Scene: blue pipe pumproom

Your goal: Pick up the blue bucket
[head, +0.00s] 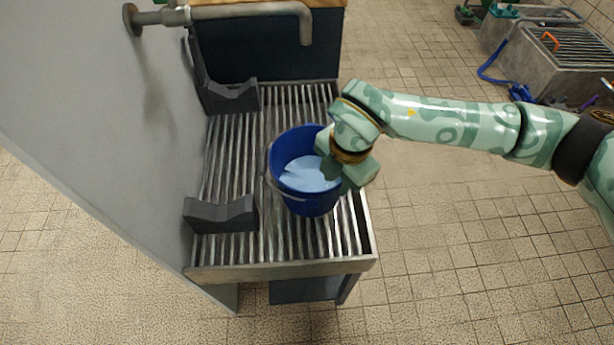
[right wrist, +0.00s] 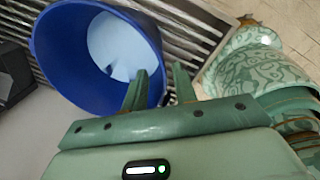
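The blue bucket (head: 290,147) stands upright on a slatted metal rack, with something flat and pale blue inside, perhaps water. A thin wire handle hangs at its left side in the head view. My right gripper (head: 336,171) is at the bucket's right rim and hides part of it. In the right wrist view, the fingers of my right gripper (right wrist: 161,72) are spread apart. One finger overlaps the inside of the bucket (right wrist: 66,62) and the other appears outside its wall. I cannot tell whether either finger touches. My left gripper is not in view.
The slatted rack (head: 275,270) has two dark grey cradle supports (head: 222,214) at its left. A grey wall panel (head: 110,120) rises left of it. A metal pipe spout (head: 245,10) hangs over the back.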

